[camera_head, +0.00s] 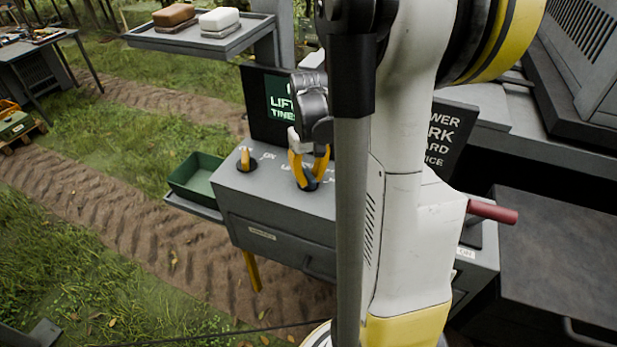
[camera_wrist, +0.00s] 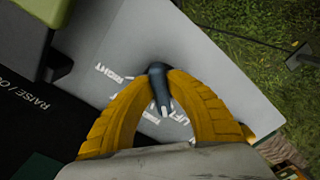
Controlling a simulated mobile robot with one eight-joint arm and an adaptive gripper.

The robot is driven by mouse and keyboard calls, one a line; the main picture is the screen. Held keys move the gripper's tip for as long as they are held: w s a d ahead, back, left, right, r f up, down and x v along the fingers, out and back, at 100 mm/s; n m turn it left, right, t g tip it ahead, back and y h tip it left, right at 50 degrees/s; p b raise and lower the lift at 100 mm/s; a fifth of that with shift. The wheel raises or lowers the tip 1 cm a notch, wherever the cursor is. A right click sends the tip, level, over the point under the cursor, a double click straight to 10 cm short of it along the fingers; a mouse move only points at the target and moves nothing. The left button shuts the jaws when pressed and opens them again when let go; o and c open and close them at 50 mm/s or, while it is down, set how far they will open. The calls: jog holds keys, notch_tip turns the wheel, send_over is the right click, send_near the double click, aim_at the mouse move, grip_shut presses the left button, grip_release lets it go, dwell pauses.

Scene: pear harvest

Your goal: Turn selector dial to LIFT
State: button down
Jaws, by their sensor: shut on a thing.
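The selector dial (camera_wrist: 160,88) is a dark knob with a white pointer mark, standing on the grey control box top (camera_wrist: 215,60). My gripper (camera_wrist: 166,82) has its orange fingers shut on the knob from both sides. In the wrist view the pointer faces the lower edge, next to partly covered lettering that seems to read LIFT; exact alignment is unclear. The word RIGHT is printed on the other side. In the head view my gripper (camera_head: 310,168) reaches down to the grey control box (camera_head: 285,245), and the dial's dark base (camera_head: 308,184) shows under the fingers.
A small orange-handled control (camera_head: 245,158) stands left on the box top. A dark sign reading LIFT (camera_head: 283,103) is behind. A green bin (camera_head: 192,178) is at left, a red handle (camera_head: 492,212) at right. A raised grey tray (camera_head: 185,45) holds brown and white blocks.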

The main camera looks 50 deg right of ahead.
aim_at(309, 174)
jog(key=shift+n, duration=1.1)
jog(key=c, duration=1.3)
grip_release()
jog(key=shift+d, duration=0.1)
jog(key=shift+c, duration=0.2)
notch_tip(309, 174, up, 12)
